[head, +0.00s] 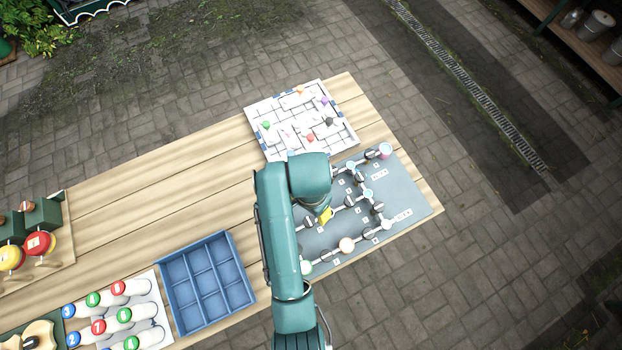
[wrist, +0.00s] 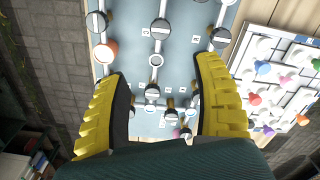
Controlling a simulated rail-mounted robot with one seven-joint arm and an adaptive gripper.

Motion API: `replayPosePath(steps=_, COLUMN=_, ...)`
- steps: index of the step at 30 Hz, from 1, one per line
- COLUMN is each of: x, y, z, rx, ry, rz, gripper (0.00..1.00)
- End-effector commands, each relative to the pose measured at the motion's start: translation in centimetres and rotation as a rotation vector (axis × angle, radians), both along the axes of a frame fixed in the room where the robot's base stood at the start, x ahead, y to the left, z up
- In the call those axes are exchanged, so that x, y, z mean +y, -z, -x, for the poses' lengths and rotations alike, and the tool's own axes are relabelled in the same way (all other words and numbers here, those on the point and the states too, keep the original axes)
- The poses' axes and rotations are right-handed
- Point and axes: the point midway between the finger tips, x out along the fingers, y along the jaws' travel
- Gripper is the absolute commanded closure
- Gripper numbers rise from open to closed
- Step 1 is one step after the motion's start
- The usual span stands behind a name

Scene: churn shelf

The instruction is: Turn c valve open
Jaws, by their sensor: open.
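The grey-blue valve board (head: 412,178) lies at the right end of the wooden table, with white pipes and several dark round valve knobs. In the wrist view the board (wrist: 128,48) fills the upper middle; one knob (wrist: 160,28) lies beyond my fingertips, and another knob (wrist: 152,90) shows between my fingers. The printed letters are too small to tell which knob is valve c. My gripper (wrist: 160,72) is open and empty, its yellow fingers spread above the board. In the head view my gripper (head: 326,215) is over the board's left part, partly hidden by my arm.
A white maze board (head: 283,112) with coloured pieces lies behind the valve board. A blue compartment tray (head: 200,242) and a white rack of numbered cylinders (head: 152,305) are to the left. Red and yellow buttons (head: 40,245) stand farther left. The table's middle (head: 160,185) is clear.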

Motion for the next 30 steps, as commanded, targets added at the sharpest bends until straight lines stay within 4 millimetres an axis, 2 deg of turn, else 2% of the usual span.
replayPosePath(steps=7, x=0.0, y=4.2, z=0.1, rx=0.007, ry=0.001, rz=0.000, gripper=0.33)
replayPosePath(steps=18, x=0.0, y=12.8, z=0.1, rx=0.004, ry=0.000, rz=0.000, gripper=0.33)
replayPosePath(steps=21, x=0.0, y=14.6, z=0.0, rx=0.002, ry=-0.001, rz=-0.001, gripper=0.33)
replayPosePath(steps=25, x=0.0, y=15.8, z=0.0, rx=0.000, ry=-0.001, rz=0.000, gripper=0.33)
replayPosePath(steps=30, x=0.0, y=16.1, z=0.0, rx=-0.001, ry=-0.001, rz=0.000, gripper=0.33)
